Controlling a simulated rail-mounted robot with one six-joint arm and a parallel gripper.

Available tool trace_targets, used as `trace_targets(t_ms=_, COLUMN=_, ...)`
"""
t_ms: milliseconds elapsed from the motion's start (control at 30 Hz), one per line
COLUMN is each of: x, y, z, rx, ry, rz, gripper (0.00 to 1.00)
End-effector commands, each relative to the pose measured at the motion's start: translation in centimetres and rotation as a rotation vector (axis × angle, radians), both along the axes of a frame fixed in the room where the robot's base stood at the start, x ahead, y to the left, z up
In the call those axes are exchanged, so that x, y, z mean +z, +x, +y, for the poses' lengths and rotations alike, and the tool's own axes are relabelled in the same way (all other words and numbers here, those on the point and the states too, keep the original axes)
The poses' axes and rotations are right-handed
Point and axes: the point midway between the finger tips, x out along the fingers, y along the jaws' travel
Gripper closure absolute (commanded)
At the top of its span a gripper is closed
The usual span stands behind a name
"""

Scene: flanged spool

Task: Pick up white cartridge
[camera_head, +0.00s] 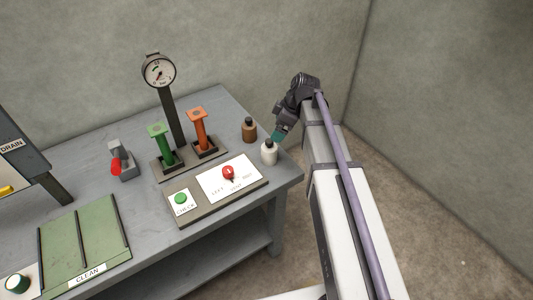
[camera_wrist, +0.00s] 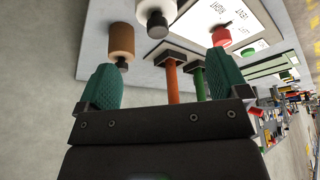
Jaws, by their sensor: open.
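The white cartridge (camera_head: 269,154), with a black cap, stands upright near the right edge of the grey table. In the wrist view the white cartridge (camera_wrist: 153,9) shows at the top, cut by the frame edge, beyond the fingertips and between their lines. My gripper (camera_head: 279,136) is just above and to the right of the cartridge in the head view, with teal fingers partly visible. In the wrist view my gripper (camera_wrist: 162,72) is open, with its two teal fingers wide apart and nothing between them. I see no contact with the cartridge.
A brown cartridge (camera_head: 249,131) with a dark cap stands close behind the white one. Orange (camera_head: 200,131) and green (camera_head: 160,147) flanged spools stand on bases to the left. A panel (camera_head: 218,207) with a red knob (camera_head: 228,172) lies in front. A gauge (camera_head: 159,71) stands on a post.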

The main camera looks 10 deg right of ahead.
Motion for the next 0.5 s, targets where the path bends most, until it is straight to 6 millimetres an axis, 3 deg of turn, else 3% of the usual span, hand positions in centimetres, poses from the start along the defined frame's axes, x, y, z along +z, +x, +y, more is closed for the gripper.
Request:
trace_targets(t_ms=267, x=-5.3, y=0.7, z=1.5, rx=-0.001, ry=-0.001, rz=0.002, gripper=0.07)
trace_targets(t_ms=500, x=-6.0, y=0.9, z=2.0, rx=-0.002, ry=-0.001, rz=0.003, gripper=0.07)
